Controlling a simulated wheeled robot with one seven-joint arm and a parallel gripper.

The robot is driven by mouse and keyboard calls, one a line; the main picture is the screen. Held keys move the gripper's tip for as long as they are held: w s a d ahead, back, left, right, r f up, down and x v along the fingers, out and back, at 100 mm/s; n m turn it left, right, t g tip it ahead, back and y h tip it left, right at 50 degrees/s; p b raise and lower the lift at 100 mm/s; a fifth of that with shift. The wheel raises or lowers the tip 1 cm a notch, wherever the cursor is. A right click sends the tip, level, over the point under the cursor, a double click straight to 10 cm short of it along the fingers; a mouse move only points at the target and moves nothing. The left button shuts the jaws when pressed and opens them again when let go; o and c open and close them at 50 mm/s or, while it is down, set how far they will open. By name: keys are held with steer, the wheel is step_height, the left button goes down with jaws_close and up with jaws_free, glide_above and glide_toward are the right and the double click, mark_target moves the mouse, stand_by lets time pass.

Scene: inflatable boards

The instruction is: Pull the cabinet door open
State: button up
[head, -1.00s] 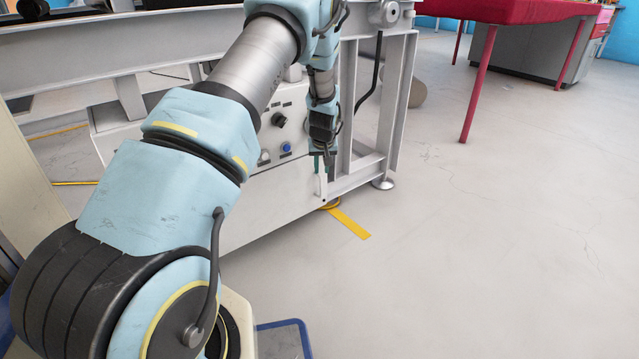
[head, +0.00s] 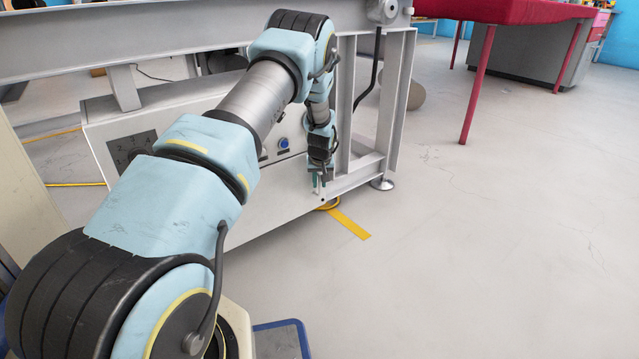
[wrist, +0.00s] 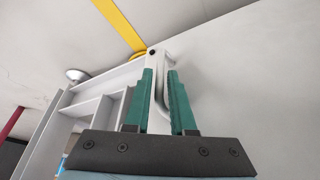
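The cabinet is a white box under the machine frame, and its front door face (head: 262,205) appears closed. A pale bar handle stands near the door's right edge; it shows in the wrist view (wrist: 160,105). My gripper (head: 321,183) is at this handle, low on the right side of the door. In the wrist view, its two green fingers (wrist: 160,74) are apart, one on each side of the handle. A gap shows beside the bar, so the fingers look open around it. Whether either finger touches the bar is unclear.
The machine's grey frame post (head: 390,100) and levelling foot (head: 382,184) stand just right of the gripper. Yellow floor tape (head: 348,223) lies below. A red-covered table (head: 520,10) stands at the back right. The floor in front and right is clear.

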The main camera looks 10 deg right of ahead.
jaws_close()
stand_by(1.2)
